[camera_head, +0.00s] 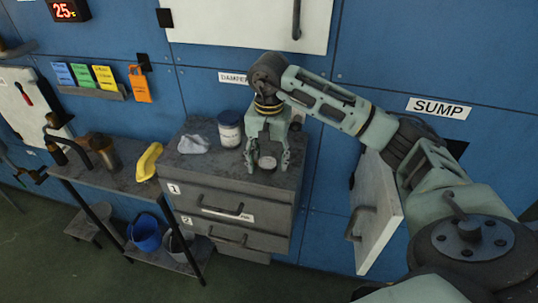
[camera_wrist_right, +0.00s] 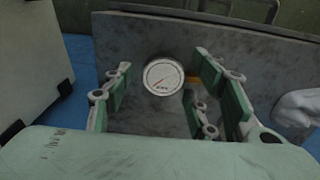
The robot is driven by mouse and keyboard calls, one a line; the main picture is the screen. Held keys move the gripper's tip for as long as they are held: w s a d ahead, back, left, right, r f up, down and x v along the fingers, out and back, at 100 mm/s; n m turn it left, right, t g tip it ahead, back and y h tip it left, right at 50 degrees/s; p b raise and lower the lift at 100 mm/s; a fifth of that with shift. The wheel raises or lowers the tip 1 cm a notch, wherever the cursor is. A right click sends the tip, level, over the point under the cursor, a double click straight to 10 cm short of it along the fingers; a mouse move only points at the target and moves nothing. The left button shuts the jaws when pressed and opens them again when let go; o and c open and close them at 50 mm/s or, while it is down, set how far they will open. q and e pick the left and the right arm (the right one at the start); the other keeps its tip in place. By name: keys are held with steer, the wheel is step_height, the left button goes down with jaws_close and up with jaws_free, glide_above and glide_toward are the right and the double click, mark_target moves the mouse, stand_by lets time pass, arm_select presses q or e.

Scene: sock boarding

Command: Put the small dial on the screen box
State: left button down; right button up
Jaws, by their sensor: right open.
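The small dial (camera_head: 267,162) is a round gauge with a white face and a grey rim. It rests on top of the grey drawer cabinet (camera_head: 240,196). In the right wrist view the dial (camera_wrist_right: 163,76) faces the camera, with a red needle. My right gripper (camera_head: 268,167) points down over the cabinet top, open, with its fingers on either side of the dial; I see a gap around the dial. A dark box with a lit red display (camera_head: 68,10), apparently the screen box, is on the blue wall at the upper left. My left gripper is not in view.
A white jar (camera_head: 230,129) and a crumpled grey cloth (camera_head: 194,144) are on the cabinet top. A side table (camera_head: 118,180) with a yellow item (camera_head: 149,162) stands to the left.

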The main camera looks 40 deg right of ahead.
mark_target(268, 162)
steer(key=shift+r, duration=0.3)
step_height(268, 162, up, 4)
steer(key=shift+w+r+b, duration=0.1)
steer(key=shift+b, duration=0.8)
step_height(268, 162, up, 8)
steer(key=shift+f+p, duration=0.25)
steer(key=shift+p, duration=0.15)
